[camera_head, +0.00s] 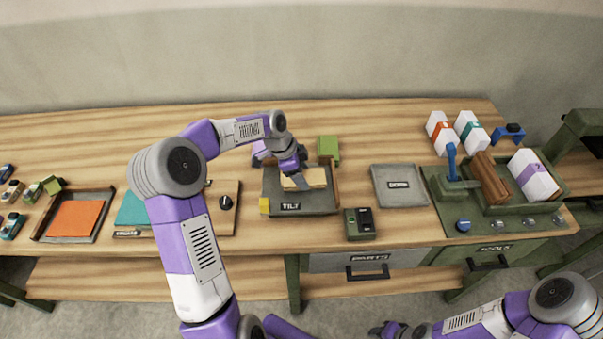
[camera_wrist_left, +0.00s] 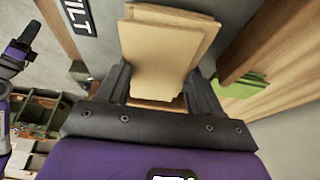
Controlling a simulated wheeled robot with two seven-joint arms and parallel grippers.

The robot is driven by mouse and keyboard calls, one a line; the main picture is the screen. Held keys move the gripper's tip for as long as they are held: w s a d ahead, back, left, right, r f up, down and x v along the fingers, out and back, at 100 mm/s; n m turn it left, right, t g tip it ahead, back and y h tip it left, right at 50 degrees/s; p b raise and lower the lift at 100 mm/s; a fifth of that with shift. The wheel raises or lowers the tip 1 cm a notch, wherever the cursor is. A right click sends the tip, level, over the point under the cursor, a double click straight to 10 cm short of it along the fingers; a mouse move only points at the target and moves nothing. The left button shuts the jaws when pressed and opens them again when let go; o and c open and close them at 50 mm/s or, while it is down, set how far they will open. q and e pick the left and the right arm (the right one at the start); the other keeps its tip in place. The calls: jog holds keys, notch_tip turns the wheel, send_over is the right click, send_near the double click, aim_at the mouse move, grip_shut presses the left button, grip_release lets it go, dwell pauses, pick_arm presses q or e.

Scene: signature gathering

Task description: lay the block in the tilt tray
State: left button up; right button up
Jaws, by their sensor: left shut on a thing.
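The block (camera_head: 312,177) is a pale tan stack of flat pieces with slightly uneven edges. It is at the tilt tray (camera_head: 325,207), a grey tray labelled TILT. My left gripper (camera_head: 297,181) is shut on the block from above. In the left wrist view the block (camera_wrist_left: 165,45) sits between the two dark fingers (camera_wrist_left: 158,85), with the grey tray surface (camera_wrist_left: 105,50) around it. I cannot tell whether the block touches the tray floor. My right gripper (camera_head: 388,329) is low at the bottom edge, away from the table, and its jaws are unclear.
A green stand (camera_head: 440,208) holds brown and white blocks.

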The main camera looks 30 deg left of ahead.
pick_arm(q)
jog(key=o, duration=1.1)
jog(key=shift+f, duration=0.1)
jog(key=shift+o, duration=0.2)
jog(key=shift+r, duration=0.3)
jog(key=p+v, duration=0.1)
jog(key=v, duration=1)
jog(key=shift+r+p, duration=0.35)
jog(key=shift+a, duration=0.1)
